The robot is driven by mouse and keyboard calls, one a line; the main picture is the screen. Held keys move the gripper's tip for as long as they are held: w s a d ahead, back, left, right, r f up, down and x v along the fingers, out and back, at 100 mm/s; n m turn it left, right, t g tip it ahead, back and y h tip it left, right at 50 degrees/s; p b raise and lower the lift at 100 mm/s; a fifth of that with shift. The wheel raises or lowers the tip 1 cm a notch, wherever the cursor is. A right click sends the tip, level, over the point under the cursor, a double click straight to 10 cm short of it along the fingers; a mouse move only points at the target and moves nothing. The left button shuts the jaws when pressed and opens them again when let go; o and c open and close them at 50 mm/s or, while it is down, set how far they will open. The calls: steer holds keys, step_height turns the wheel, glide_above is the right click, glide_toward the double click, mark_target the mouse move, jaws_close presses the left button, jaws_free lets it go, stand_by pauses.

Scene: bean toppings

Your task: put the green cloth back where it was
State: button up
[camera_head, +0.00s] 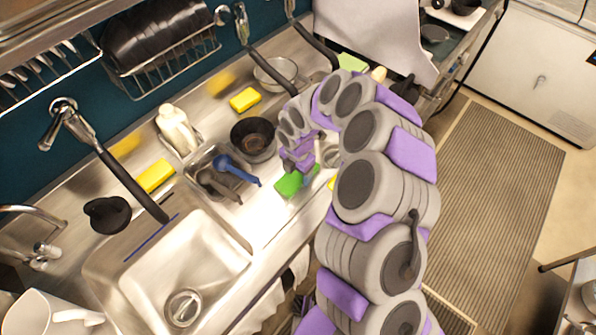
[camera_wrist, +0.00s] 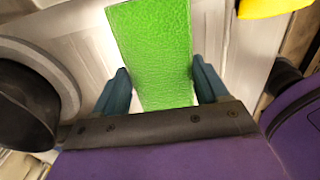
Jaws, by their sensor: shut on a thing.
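The green cloth (camera_head: 289,184) is at the front edge of the steel counter in the head view, just below my gripper (camera_head: 298,172). In the wrist view the green cloth (camera_wrist: 152,50) is a textured bright green rectangle between the two blue-grey fingers of my gripper (camera_wrist: 163,84). My gripper is shut on it. The cloth's near end is hidden behind the gripper's dark front edge. Whether the cloth touches the counter is hard to tell.
Left of the cloth are a tray (camera_head: 207,168) with blue and brown utensils and a dark bowl (camera_head: 254,137). Yellow sponges (camera_head: 245,99) lie farther back. A sink (camera_head: 185,262) is at lower left. A light green item (camera_head: 352,62) lies at the back.

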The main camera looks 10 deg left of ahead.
mark_target(296, 173)
steer(key=o, duration=0.8)
steer(key=shift+a+f, duration=0.1)
steer(key=shift+a, duration=0.2)
steer(key=shift+o, duration=0.9)
steer(key=shift+d, duration=0.1)
steer(key=shift+o, duration=0.2)
steer(key=shift+d, duration=0.55)
steer(key=r, duration=0.3)
steer(key=a+r, duration=0.1)
steer(key=r, duration=0.2)
steer(key=shift+p, duration=0.4)
step_height(296, 173, up, 6)
steer(key=shift+d+r+p, duration=0.15)
steer(key=shift+d+p, duration=0.1)
steer(key=shift+p, duration=0.05)
steer(key=shift+a, duration=0.1)
